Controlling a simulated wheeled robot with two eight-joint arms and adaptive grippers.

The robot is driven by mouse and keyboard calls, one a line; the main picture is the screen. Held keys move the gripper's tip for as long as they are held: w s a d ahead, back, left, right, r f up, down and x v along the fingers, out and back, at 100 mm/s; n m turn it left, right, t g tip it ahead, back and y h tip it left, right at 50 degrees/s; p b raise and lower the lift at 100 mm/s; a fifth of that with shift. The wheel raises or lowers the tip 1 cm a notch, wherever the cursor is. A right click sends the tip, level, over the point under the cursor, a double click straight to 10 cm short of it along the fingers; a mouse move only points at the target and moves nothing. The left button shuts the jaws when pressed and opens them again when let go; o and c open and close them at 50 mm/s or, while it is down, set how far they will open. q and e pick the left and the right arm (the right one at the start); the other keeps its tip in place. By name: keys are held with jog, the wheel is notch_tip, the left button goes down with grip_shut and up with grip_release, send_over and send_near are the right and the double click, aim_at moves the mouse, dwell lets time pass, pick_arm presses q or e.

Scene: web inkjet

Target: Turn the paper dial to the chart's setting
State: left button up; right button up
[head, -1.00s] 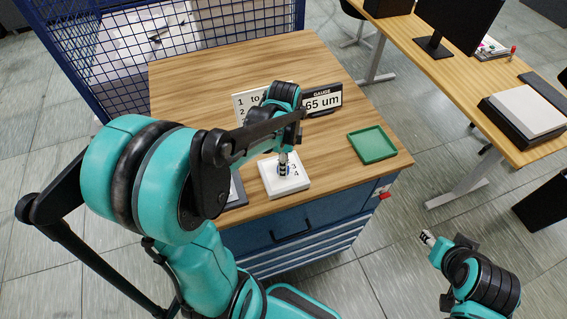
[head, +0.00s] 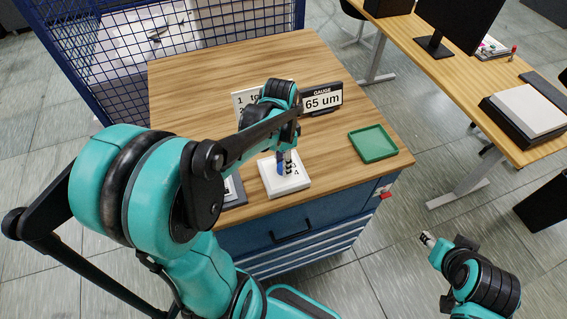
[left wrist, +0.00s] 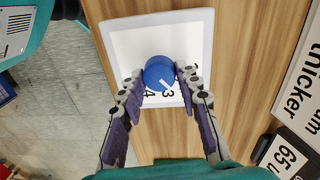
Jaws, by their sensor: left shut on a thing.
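The paper dial is a blue round knob (left wrist: 160,73) with a white pointer line, on a white panel (left wrist: 120,40); the panel also shows in the head view (head: 268,183). The pointer slants down and right, near the printed 3; a 4 is left of it. My left gripper (left wrist: 161,76) is shut on the knob, one finger at each side; in the head view it (head: 286,168) stands over the panel. The chart (head: 240,98) is partly hidden by my arm; "thicker" shows on it in the wrist view (left wrist: 300,85). The gauge (head: 322,99) reads 65 um. My right gripper (head: 427,239) hangs away from the bench.
A green tray (head: 372,144) lies on the right of the wooden bench top (head: 220,70). A dark grey item (head: 236,190) lies left of the panel, mostly hidden by my arm. A blue mesh fence (head: 85,75) stands at the left. A second desk (head: 405,60) is at the right.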

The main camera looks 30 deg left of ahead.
aim_at(280, 165)
pick_arm(q)
jog(key=n, duration=0.5)
jog(key=shift+n+b, duration=0.3)
jog(key=shift+n+t, duration=0.3)
jog(key=shift+n, duration=1.9)
jog(key=o, duration=1.2)
jog(key=shift+s, duration=0.1)
jog(key=shift+c, duration=0.2)
jog(key=shift+r, duration=0.15)
notch_tip(280, 165, up, 12)
jog(key=shift+a, duration=0.4)
